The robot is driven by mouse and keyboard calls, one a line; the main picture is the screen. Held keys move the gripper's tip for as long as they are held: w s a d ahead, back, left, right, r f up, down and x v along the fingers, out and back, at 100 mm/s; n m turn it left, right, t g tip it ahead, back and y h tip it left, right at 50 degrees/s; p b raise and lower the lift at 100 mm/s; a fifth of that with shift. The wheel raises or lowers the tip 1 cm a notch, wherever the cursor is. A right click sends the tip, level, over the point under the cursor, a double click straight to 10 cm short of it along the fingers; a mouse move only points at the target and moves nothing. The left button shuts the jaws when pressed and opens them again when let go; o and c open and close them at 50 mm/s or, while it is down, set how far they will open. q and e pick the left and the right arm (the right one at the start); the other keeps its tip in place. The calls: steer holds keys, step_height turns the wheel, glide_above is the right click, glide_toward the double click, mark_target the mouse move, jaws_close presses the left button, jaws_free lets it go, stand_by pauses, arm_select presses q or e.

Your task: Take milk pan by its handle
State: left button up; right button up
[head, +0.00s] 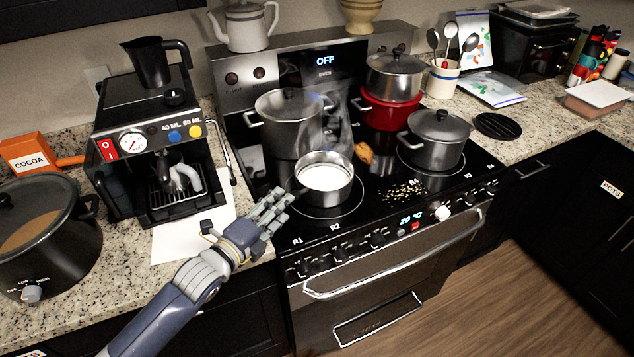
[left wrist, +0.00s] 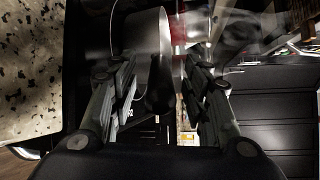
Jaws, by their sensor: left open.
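The milk pan (head: 325,178) is a small steel pan with white liquid in it, on the front left burner of the stove. It is steaming. In the left wrist view the pan's metal side (left wrist: 147,35) shows just beyond the fingertips. Its dark handle (left wrist: 160,92) points toward my palm and lies between the two fingers. My left gripper (head: 279,205) is open, left of the pan at the stove's front left edge. It also shows in the left wrist view (left wrist: 162,68), with gaps beside the handle. In the head view the handle is mostly hidden. My right gripper is not in view.
A large steel pot (head: 288,125) stands behind the pan. A lidded grey pot (head: 435,140) and a red pot (head: 390,110) with a steel pot on it stand to the right. A coffee machine (head: 160,140) and a slow cooker (head: 45,240) are on the left counter.

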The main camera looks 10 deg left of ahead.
arm_select(q)
steer(key=shift+w+d, duration=0.15)
steer(key=shift+w, duration=0.25)
jaws_close()
steer(key=shift+r, duration=0.1)
steer(key=shift+r, duration=0.1)
